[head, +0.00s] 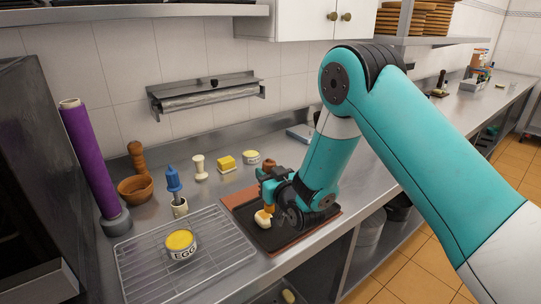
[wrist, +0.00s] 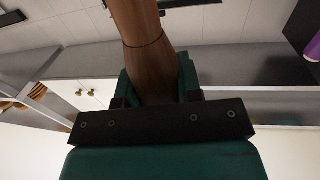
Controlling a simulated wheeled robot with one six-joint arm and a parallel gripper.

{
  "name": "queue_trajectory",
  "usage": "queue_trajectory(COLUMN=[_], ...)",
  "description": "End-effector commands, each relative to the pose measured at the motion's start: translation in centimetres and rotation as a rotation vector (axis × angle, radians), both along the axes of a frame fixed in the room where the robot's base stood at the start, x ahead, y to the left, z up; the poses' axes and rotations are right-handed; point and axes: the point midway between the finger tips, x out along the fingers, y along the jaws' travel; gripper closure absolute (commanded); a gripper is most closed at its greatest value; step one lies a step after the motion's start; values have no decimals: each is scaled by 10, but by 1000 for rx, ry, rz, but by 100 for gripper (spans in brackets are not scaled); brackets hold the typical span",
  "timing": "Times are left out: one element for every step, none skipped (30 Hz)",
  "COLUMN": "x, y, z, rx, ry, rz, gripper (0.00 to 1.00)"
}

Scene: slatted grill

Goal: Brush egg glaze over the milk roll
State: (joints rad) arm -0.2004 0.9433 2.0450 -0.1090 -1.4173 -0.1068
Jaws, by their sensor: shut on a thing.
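My gripper (head: 272,188) is shut on a brown wooden handle (wrist: 148,50), seen close up in the wrist view; I take it for the glaze brush. In the head view its reddish top (head: 268,164) pokes above the jaws, and its lower part points down over the roll. The small pale milk roll (head: 262,219) sits on a black tray (head: 284,240). Whether the bristles touch the roll I cannot tell. The white bowl marked EGG (head: 182,254) holds yellow glaze and stands on the wire rack to the left.
A brown board (head: 237,200) lies under the tray. Behind the rack stand a blue-handled tool (head: 173,180) in a holder, a wooden mortar (head: 135,190) and a purple roll (head: 88,150). Yellow butter (head: 227,163) and a small tub (head: 251,157) are near the wall.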

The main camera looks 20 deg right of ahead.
Motion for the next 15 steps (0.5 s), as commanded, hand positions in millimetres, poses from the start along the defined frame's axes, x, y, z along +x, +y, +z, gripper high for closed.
queue_trajectory(x=[0,0,0,0,0,0,0,0,0,0,0,0,0,0,0], y=[-2,-3,-4,-4,-4,-5,-5,-5,-5,-6,-6,-6,-6,-6,-7], z=[7,10,14,17,19,23,25,28,32,34,37,41,44,46,49], rx=[0,0,-1,0,0,0,0,0,0,0,-1,-1,-1,-1,0], ry=[0,0,0,0,0,1,1,1,1,0,0,-1,-1,0,0], rz=[-3,-4,-5,-6,-6,-6,-6,-7,-7,-7,-8,-8,-8,-9,-9], gripper=[91,91,91,91,91,91,91,91,91,91,91,91,91,91,91])
